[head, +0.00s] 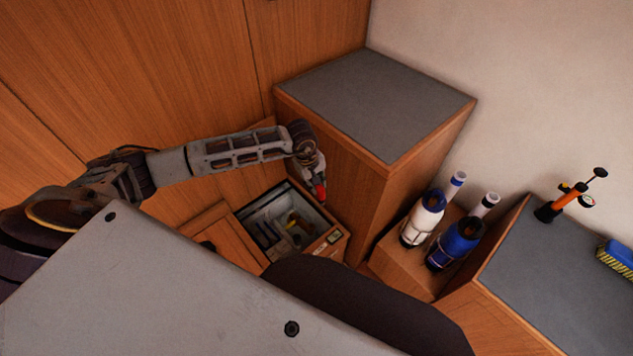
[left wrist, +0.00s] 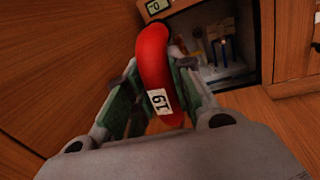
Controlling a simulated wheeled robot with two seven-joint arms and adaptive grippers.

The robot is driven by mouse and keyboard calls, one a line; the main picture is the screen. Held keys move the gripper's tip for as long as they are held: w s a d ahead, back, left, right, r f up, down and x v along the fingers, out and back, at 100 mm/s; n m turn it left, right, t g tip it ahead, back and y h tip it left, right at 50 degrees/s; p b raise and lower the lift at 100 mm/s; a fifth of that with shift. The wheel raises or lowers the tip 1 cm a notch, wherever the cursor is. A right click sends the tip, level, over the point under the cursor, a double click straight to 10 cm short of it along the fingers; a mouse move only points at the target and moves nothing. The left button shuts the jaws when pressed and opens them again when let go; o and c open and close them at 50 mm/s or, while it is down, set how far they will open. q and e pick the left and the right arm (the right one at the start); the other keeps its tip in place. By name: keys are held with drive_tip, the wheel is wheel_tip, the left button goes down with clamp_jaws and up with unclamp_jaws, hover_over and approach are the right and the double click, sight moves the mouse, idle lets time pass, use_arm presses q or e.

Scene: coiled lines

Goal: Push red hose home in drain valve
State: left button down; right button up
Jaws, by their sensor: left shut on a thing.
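The red hose (left wrist: 152,62) is in my left gripper (left wrist: 152,98), between its two fingers, in the left wrist view. It is curved and carries a white tag marked with "19" or "61". In the head view only a small red part of the hose (head: 320,191) shows at the tip of my left gripper (head: 317,184). The gripper is shut on it, above and beside an open compartment (head: 252,216). I cannot make out the drain valve for sure in either view. My right gripper is not in view.
The compartment holds several small fittings (head: 293,222). A grey-topped wooden cabinet (head: 375,100) stands close behind the gripper. White (head: 421,219) and blue (head: 455,243) wrapped items stand on a wooden ledge at right.

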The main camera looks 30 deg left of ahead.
use_arm(q)
drive_tip(key=w+a+f+n+y+b, duration=0.1)
drive_tip(key=a+f+n+b, duration=0.1)
drive_tip(key=f+n+b, duration=0.4)
drive_tip(key=w+a+f+n+y+b, duration=0.1)
drive_tip(key=a+f+n+b, duration=0.2)
drive_tip(key=f, duration=1.2)
drive_tip(key=w+a+f+n+g+y+b, duration=0.1)
drive_tip(key=a+f+n+b, duration=0.1)
drive_tip(key=f+n+b, duration=0.8)
drive_tip(key=shift+w+a+f+b, duration=0.3)
drive_tip(key=shift+f+b, duration=0.4)
drive_tip(key=shift+b, duration=1.15)
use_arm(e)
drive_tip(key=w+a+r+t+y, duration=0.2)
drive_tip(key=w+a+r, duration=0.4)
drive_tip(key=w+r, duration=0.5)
use_arm(q)
drive_tip(key=shift+d, duration=0.1)
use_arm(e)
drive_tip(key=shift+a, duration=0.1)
use_arm(q)
drive_tip(key=shift+f, duration=0.15)
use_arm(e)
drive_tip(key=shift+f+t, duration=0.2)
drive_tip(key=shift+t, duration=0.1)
